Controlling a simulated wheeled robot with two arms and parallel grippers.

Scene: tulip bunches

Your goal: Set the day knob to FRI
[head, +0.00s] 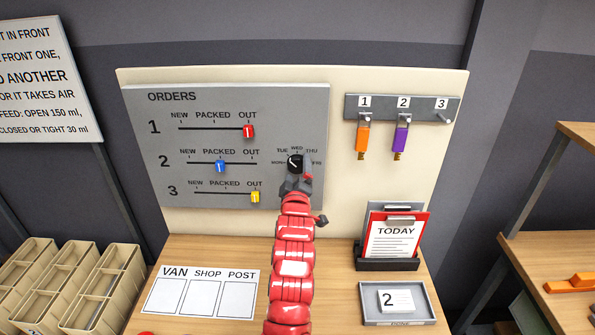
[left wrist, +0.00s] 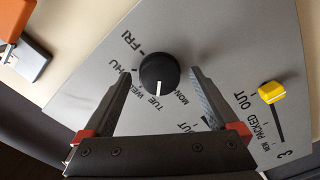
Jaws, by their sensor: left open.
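The round black day knob (head: 294,163) is on the grey ORDERS panel, with day labels from MON to FRI around it. In the left wrist view the knob (left wrist: 159,72) shows whole, and its white pointer line points near TUE. The FRI label (left wrist: 126,42) is on the knob's far upper left side there. My left gripper (head: 297,181) is in front of the panel at the knob. In the left wrist view its open fingers (left wrist: 160,76) stand on either side of the knob, with a gap on each side. My right gripper is not in view.
Slider knobs in red (head: 248,131), blue (head: 220,166) and yellow (head: 256,196) are left of the day knob. Orange (head: 362,138) and purple (head: 400,138) tags hang at right. A TODAY clipboard (head: 396,238) and a grey tray (head: 368,309) stand on the table below.

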